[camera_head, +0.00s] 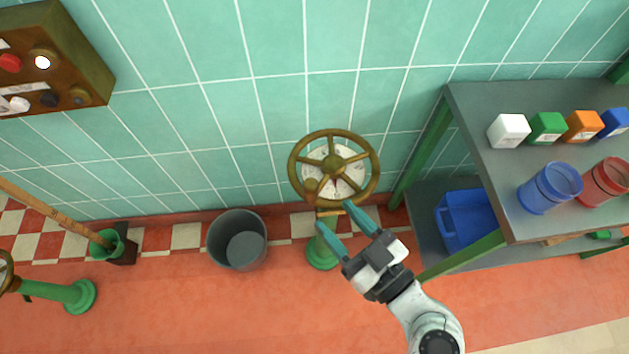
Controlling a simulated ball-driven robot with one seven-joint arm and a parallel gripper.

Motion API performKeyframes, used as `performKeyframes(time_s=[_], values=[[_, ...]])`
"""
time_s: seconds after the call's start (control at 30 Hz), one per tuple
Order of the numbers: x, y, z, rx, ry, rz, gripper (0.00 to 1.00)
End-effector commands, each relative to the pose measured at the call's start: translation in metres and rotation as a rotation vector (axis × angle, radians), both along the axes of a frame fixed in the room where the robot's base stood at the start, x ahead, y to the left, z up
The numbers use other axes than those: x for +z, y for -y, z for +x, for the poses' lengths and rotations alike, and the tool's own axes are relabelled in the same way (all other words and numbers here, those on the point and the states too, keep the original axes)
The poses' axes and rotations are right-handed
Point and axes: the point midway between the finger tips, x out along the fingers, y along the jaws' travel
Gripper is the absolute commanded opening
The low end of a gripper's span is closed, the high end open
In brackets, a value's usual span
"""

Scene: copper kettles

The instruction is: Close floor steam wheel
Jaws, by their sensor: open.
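The steam wheel (365,191) is a brass-coloured, spoked handwheel on a green floor stand (322,254), close to the tiled wall. A white dial with a red mark shows behind its spokes. I cannot tell whether a finger touches the rim. Part of the stand is hidden behind the fingers.
A grey bucket (224,225) stands left of the wheel. A green-framed table (470,120) with coloured boxes and jars is to the right, a blue bin (466,220) on its lower shelf. Another green stand (80,296) is at far left. A control box (80,50) hangs upper left.

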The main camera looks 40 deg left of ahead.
Motion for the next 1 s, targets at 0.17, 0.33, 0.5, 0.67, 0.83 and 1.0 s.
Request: performKeyframes(time_s=[0.17,0.33,0.5,0.67,0.83,1.0], values=[[0.001,-0.025,0.003,0.004,0.002,-0.001,0.53],[0.001,-0.057,0.008,0.003,0.001,-0.002,0.53],[0.001,-0.082,0.012,0.002,0.001,-0.002,0.53],[0.0,-0.096,0.014,0.0,0.0,-0.003,0.53],[0.0,-0.101,0.015,-0.002,0.0,-0.002,0.53],[0.0,-0.101,0.015,-0.002,0.0,-0.002,0.53]])
